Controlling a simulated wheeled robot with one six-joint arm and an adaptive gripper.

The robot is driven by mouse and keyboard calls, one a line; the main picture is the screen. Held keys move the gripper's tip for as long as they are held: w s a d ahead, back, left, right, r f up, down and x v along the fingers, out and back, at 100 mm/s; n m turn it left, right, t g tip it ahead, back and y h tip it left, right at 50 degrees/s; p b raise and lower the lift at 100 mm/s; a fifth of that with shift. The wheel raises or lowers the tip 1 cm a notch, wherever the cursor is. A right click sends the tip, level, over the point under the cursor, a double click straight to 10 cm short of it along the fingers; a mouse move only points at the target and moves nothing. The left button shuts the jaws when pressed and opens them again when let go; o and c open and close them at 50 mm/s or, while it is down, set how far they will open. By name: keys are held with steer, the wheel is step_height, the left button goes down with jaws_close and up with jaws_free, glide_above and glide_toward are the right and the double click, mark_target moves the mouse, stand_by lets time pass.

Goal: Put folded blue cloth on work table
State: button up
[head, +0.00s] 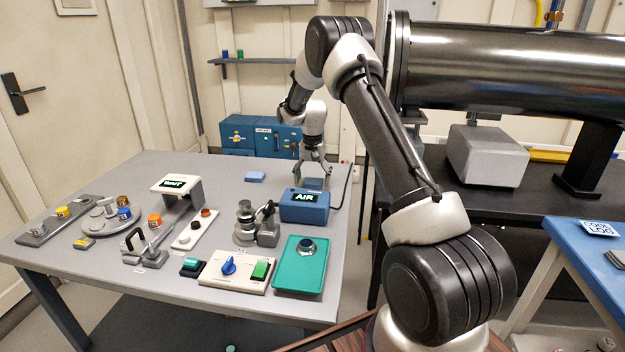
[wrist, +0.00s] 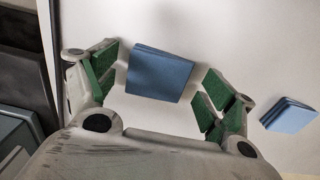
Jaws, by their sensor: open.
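A folded blue cloth (wrist: 160,74) lies on the pale work table (wrist: 228,28), between the open fingers of my gripper (wrist: 161,84) in the wrist view. Narrow gaps show between the cloth and the green finger pads. In the head view my gripper (head: 313,168) points down over this cloth (head: 313,184) at the far right part of the work table (head: 215,172), behind the AIR box. A second, lighter blue folded piece (wrist: 290,115) lies apart to the right in the wrist view. It shows left of my gripper in the head view (head: 254,176).
The blue AIR box (head: 304,208) stands just in front of my gripper. A teal tray (head: 300,266), a switch panel (head: 237,271) and the WAIT display (head: 176,184) stand nearer. Blue cases (head: 262,136) are behind. The table's far left area is clear.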

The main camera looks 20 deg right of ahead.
mark_target(313, 181)
step_height(313, 181, up, 12)
steer(key=s+a+r+n+t, duration=0.2)
steer(key=s+r+n, duration=0.1)
steer(key=s+r, duration=1.3)
steer(key=s+a+r+n+t, duration=0.1)
steer(key=s+r+n, duration=0.15)
steer(key=s, duration=1.15)
steer(key=s+f+n+t, duration=0.1)
steer(key=s+f, duration=0.2)
steer(key=s, duration=1.2)
steer(key=shift+a+f, duration=0.3)
steer(key=shift+f, duration=0.1)
